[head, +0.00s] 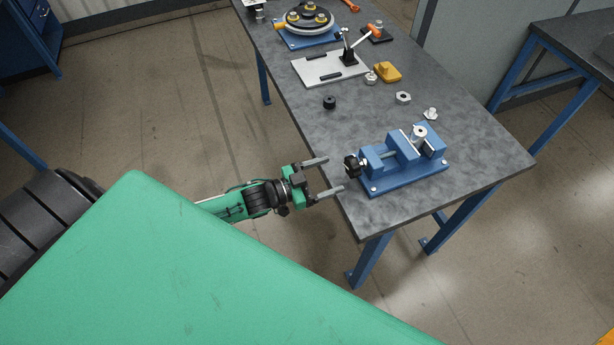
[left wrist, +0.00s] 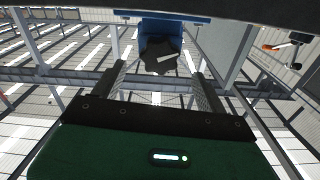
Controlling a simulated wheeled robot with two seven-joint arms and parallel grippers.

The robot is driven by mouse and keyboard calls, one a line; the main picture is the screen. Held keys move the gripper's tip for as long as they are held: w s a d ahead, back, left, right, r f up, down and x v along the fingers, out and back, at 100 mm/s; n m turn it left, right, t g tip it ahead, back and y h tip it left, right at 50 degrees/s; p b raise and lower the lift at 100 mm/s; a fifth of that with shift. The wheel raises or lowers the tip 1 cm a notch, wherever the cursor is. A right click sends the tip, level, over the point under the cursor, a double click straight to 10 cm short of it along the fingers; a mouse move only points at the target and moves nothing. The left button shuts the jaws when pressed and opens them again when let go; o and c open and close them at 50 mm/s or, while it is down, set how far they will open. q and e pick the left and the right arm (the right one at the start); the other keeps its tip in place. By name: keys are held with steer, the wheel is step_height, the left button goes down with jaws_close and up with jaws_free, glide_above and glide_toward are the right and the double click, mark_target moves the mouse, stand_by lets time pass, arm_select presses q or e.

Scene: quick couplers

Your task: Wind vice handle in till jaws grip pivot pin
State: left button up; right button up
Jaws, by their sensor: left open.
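The blue vice (head: 402,172) is on the front right part of the grey workbench. Its black handle knob (head: 352,166) faces left toward the bench edge. A silver pivot pin (head: 418,134) stands at the vice's jaws; whether they touch it is too small to tell. My left gripper (head: 336,174) is open at the bench edge, its two fingers pointing at the knob. In the left wrist view the knob (left wrist: 161,57) shows between and beyond the fingertips (left wrist: 158,76), with a gap on each side. My right gripper is not in view.
Bare bench lies around the vice.

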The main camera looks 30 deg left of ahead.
arm_select(q)
steer(key=shift+b+v, duration=0.6)
steer(key=shift+v, duration=2.2)
steer(key=s+a+f+n+g+y, duration=0.1)
steer(key=a+f+n+y, duration=0.2)
steer(key=f, duration=0.7)
steer(key=a+f+n+g+y, duration=0.1)
steer(key=a+f+y, duration=0.35)
steer(key=f, duration=0.65)
steer(key=s+a+f+n+g+y, duration=0.1)
steer(key=s+f+g, duration=0.1)
steer(key=s+f, duration=0.45)
steer(key=s+a+f+g+y, duration=0.15)
steer(key=s+f, duration=0.25)
steer(key=f, duration=0.5)
steer(key=s+d+f+g, duration=0.2)
steer(key=s+f, duration=0.3)
steer(key=s, duration=0.4)
steer(key=s+d+f+n+g, duration=0.1)
steer(key=s+d+f+g, duration=0.2)
steer(key=s, duration=0.6)
steer(key=s+d+f+g+y, duration=0.1)
steer(key=s+d+f+g, duration=0.1)
steer(key=s+f, duration=0.5)
steer(key=shift+s+d+f+g, duration=0.3)
steer(key=shift+s+d, duration=0.4)
steer(key=shift+s, duration=0.55)
steer(key=shift+r, duration=0.1)
